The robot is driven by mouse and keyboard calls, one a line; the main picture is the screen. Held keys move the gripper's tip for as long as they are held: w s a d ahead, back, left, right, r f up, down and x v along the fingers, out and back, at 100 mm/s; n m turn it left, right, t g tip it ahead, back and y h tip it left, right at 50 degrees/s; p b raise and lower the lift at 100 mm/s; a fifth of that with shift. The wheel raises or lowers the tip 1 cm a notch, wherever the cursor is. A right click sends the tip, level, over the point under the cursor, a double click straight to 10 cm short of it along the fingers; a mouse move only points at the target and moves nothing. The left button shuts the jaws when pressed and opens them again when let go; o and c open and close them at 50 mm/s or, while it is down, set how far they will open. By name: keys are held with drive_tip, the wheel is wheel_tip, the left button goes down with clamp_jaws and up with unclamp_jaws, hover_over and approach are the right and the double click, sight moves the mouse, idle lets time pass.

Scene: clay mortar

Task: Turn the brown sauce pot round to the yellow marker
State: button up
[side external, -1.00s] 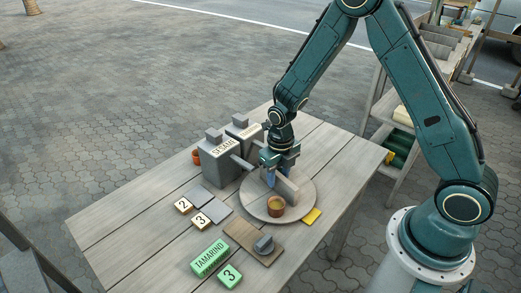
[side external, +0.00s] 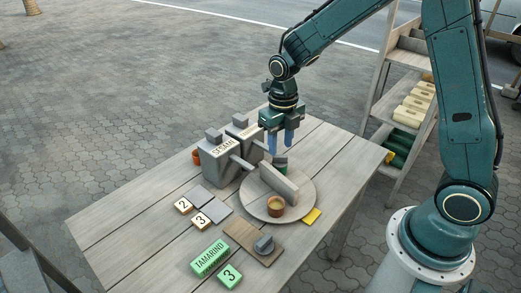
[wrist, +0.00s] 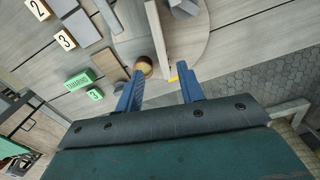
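The brown sauce pot (side external: 276,207) stands upright on the round turntable (side external: 303,193), on the front side of its upright divider board (side external: 279,182). The yellow marker (side external: 312,215) lies on the table just right of the turntable's rim, a short way right of the pot. My gripper (side external: 281,146) is raised above the back of the turntable, its blue fingers apart with nothing between them. In the wrist view, the pot (wrist: 144,66) and divider (wrist: 158,42) show beyond my open fingers (wrist: 160,90), and the marker (wrist: 173,79) is partly hidden.
A green pot (side external: 280,162) stands behind the divider, partly hidden. Grey dispensers (side external: 220,162), one labelled SESAME, stand left of the turntable. A board with a grey knob (side external: 264,244), numbered tiles (side external: 201,221) and a green TAMARIND block (side external: 210,258) lie in front.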

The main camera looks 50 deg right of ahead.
drive_tip(key=shift+a, duration=0.15)
clamp_jaws()
drive_tip(key=s+a+m+h, duration=0.4)
drive_tip(key=a+m, duration=0.7)
drive_tip(key=m, duration=0.7)
drive_tip(key=shift+s+a+f+g, duration=0.2)
drive_tip(key=shift+s+a+g, duration=0.05)
drive_tip(key=shift+a+g, duration=0.15)
